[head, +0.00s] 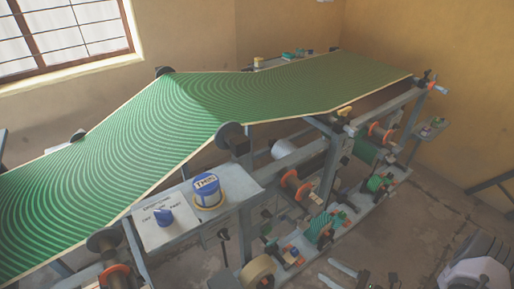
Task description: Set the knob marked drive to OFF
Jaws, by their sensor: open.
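A blue knob (164,217) sits on a pale sloped panel (150,236) at the lower left of the machine. Small dark lettering runs along the panel above and beside the knob. It is too small to read surely, and I cannot tell which mark the knob points to. My gripper (326,268) shows only in part at the bottom edge, right of the middle. Its two grey fingers are apart, with nothing seen between them. It is well to the right of the knob and does not touch it.
A blue-topped round container (207,189) stands on the shelf just right of the knob. A green striped web (180,110) slopes behind the panel. Rollers and spools (322,228) crowd the lower frame. Open floor (420,215) lies at the right.

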